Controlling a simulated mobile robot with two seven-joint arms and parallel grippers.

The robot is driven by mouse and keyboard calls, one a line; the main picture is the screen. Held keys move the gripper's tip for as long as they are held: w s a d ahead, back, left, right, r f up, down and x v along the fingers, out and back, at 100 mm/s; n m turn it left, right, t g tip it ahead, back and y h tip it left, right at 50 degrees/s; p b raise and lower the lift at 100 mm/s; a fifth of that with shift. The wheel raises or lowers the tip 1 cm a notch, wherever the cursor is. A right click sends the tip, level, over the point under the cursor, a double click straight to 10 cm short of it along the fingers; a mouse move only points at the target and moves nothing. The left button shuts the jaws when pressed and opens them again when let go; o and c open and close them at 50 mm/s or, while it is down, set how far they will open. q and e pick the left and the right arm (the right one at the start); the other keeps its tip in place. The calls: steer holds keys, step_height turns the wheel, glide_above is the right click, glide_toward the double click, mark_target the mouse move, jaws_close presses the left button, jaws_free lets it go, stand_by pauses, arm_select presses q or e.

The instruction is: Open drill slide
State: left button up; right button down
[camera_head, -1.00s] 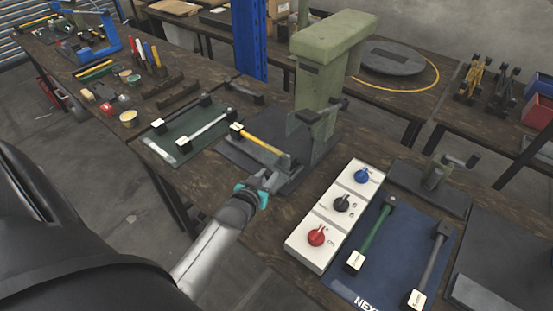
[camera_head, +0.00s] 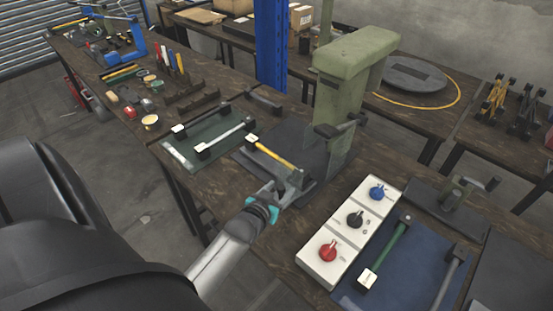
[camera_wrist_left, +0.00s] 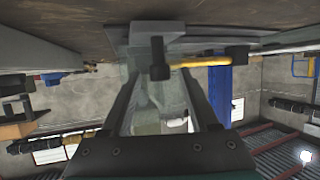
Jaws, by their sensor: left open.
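A green press (camera_head: 345,85) stands on a dark base plate on the bench. A yellow bar handle (camera_head: 272,154) with a white-faced black end lies at its foot; I cannot tell for sure whether this is the drill slide's handle. A clear guard stands at the handle's near end. My left gripper (camera_head: 282,190) is open, just in front of that near end, and appears empty. In the left wrist view, the yellow handle (camera_wrist_left: 200,63) runs sideways beyond the open fingers (camera_wrist_left: 165,105), with the clear guard (camera_wrist_left: 143,75) between them. My right gripper is not in view.
A white control box (camera_head: 350,230) with blue, black and red knobs is right of the gripper. A blue mat (camera_head: 385,285) holds green and grey bars. A green mat (camera_head: 205,150) with bars lies left. Hand tools and small pots fill the bench farther left.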

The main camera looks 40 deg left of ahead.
arm_select(q)
steer(key=p+v, duration=0.2)
steer(key=v, duration=1.3)
steer(key=shift+s+p, duration=0.2)
steer(key=shift+p, duration=0.2)
steer(key=shift+w+d, duration=0.1)
steer(key=shift+d, duration=0.1)
